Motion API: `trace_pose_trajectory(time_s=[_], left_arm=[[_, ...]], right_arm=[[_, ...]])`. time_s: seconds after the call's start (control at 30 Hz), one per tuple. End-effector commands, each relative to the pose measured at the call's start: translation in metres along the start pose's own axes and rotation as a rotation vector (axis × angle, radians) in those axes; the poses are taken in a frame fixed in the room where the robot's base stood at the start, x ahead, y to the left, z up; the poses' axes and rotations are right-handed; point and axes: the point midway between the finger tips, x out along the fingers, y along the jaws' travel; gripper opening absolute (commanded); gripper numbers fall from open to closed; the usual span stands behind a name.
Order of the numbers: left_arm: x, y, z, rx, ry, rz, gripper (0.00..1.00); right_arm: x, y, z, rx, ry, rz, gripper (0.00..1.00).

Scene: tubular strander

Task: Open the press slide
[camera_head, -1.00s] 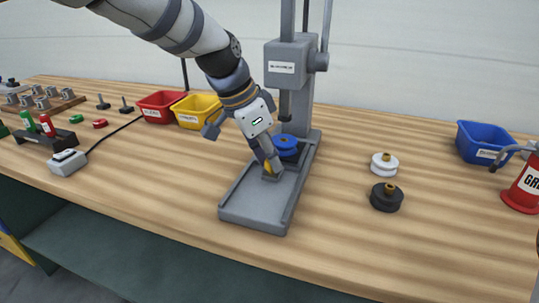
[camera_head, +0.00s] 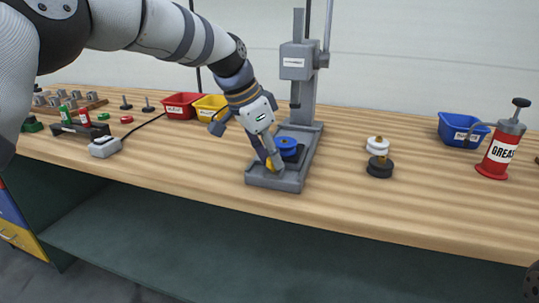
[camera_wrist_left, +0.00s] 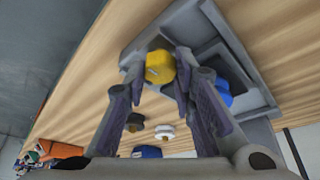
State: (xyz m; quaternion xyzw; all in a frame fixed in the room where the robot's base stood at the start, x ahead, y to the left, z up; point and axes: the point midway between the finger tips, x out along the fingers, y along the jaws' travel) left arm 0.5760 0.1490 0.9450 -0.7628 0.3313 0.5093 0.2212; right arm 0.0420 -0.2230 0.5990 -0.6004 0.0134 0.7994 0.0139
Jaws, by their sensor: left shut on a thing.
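The grey press (camera_head: 299,62) stands on the bench with its flat base (camera_head: 262,180) toward the front edge. A dark slide (camera_head: 297,155) lies on the base and carries a blue spool (camera_head: 287,143), which stands forward of the ram (camera_head: 295,95). The slide's yellow knob (camera_head: 270,165) is near the base's front end. My left gripper (camera_head: 271,164) is shut on this knob. In the left wrist view the yellow knob (camera_wrist_left: 160,66) sits between the fingertips, and a finger partly hides the blue spool (camera_wrist_left: 222,94).
A white spool (camera_head: 377,146) and a black spool (camera_head: 380,168) stand right of the press. Further right are a blue bin (camera_head: 460,130) and a red grease can (camera_head: 500,152). Red (camera_head: 182,105) and yellow (camera_head: 208,106) bins stand left. The bench front between press and spools is clear.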

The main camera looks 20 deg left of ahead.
Motion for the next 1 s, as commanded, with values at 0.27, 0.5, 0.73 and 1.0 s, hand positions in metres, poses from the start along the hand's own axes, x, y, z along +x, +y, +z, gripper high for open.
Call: trace_pose_trajectory(time_s=[0.27, 0.5, 0.73, 1.0], left_arm=[[0.0, 0.0, 0.0, 0.0, -0.001, 0.001, 0.0], [0.0, 0.0, 0.0, 0.0, -0.001, 0.0, 0.44], [-0.001, 0.0, 0.0, 0.001, 0.001, -0.001, 0.44], [-0.044, -0.001, -0.002, 0.001, 0.006, -0.005, 0.44]], right_arm=[[-0.002, 0.0, -0.002, 0.0, 0.007, 0.0, 0.4], [-0.002, 0.0, -0.002, 0.0, 0.007, 0.0, 0.4], [-0.002, 0.0, -0.002, 0.001, 0.007, 0.0, 0.4], [-0.002, 0.0, -0.002, 0.001, 0.007, 0.0, 0.4]])
